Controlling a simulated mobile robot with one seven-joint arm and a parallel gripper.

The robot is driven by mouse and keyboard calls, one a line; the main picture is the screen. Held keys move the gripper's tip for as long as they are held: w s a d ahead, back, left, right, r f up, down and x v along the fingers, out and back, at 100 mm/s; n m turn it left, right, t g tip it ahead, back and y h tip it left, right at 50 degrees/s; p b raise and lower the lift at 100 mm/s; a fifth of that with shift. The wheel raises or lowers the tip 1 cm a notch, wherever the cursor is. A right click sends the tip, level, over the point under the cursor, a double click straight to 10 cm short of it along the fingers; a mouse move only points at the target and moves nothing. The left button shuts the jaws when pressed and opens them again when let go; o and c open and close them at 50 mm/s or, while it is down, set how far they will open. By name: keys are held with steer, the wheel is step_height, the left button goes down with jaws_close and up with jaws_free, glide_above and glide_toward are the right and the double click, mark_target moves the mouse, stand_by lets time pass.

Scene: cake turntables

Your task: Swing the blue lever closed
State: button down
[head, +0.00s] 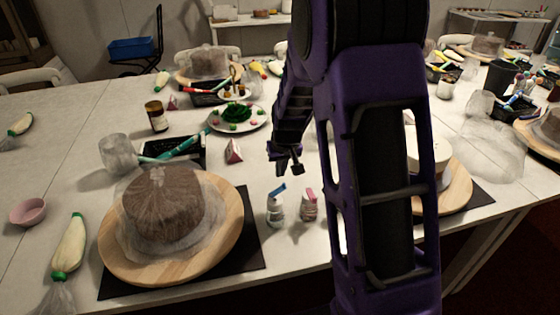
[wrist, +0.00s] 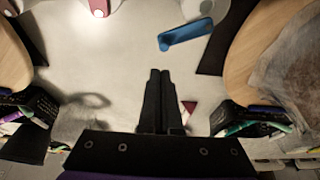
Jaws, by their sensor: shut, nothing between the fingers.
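The blue lever (head: 277,189) sits on top of a small clear-and-white bottle (head: 276,210) and is tilted, its right end higher in the head view. In the wrist view the blue lever (wrist: 186,34) lies to the upper right of my fingertips, its left end sticking out past the white bottle (wrist: 207,8). My gripper (head: 297,171) is shut and empty, above and behind the bottle, apart from the lever. In the wrist view the two dark fingers of my gripper (wrist: 158,73) are together.
A similar bottle with a pink lever (head: 309,193) stands just right. A wrapped cake (head: 163,206) on a wooden turntable (head: 222,245) is at the left; another turntable (head: 457,190) is at the right, partly behind my arm. A reddish triangular piece (head: 234,151) and a plate (head: 255,125) lie behind.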

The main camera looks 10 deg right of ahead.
steer(key=shift+s, duration=1.15)
